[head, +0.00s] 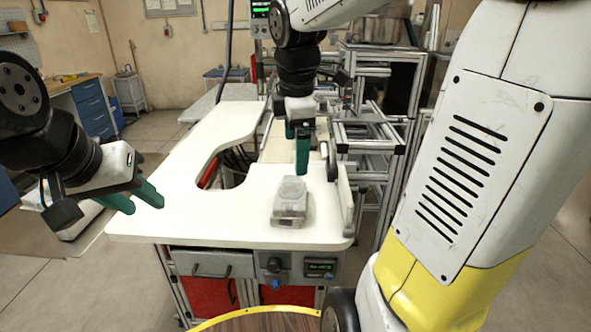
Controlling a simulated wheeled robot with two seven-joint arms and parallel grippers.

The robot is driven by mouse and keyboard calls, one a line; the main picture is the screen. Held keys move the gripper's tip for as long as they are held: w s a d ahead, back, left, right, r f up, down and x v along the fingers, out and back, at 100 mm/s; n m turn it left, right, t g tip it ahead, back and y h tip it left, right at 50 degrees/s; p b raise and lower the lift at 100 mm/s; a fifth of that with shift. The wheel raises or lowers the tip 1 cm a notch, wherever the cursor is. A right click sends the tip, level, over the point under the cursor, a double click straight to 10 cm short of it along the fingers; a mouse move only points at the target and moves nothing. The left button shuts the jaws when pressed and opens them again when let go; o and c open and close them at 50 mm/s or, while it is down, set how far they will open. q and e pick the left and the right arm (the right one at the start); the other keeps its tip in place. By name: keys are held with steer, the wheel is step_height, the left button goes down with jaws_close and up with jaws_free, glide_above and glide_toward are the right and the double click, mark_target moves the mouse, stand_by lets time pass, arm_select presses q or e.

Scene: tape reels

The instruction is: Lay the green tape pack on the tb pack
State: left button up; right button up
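A pale, see-through pack (289,212) with a rounded clear top sits on the white table near its front right. It may be one pack or two stacked; I cannot tell, and no label is readable. I see no pack that is clearly green. My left gripper (146,206) is open and empty at the table's left front corner, its green fingers apart. My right gripper (299,156) points down above and behind the pack, with a gap to it. Its green fingers look apart, one behind the other, with nothing seen between them.
The white table (180,222) has a curved cut-out on its left side, and its front left is clear. A metal frame rack (370,140) stands at the right behind the table. An upright plate (345,200) edges the table's right side. A blue-drawer bench (92,105) is far left.

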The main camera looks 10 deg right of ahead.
steer(key=s+m+t+y, duration=0.2)
steer(key=s+m+t, duration=0.1)
steer(key=s+m, duration=0.9)
steer(key=f+m, duration=0.1)
steer(key=m, duration=0.3)
steer(key=shift+a+m+t+y, duration=0.15)
steer(key=shift+m+t+y, duration=0.15)
steer(key=shift+m, duration=0.1)
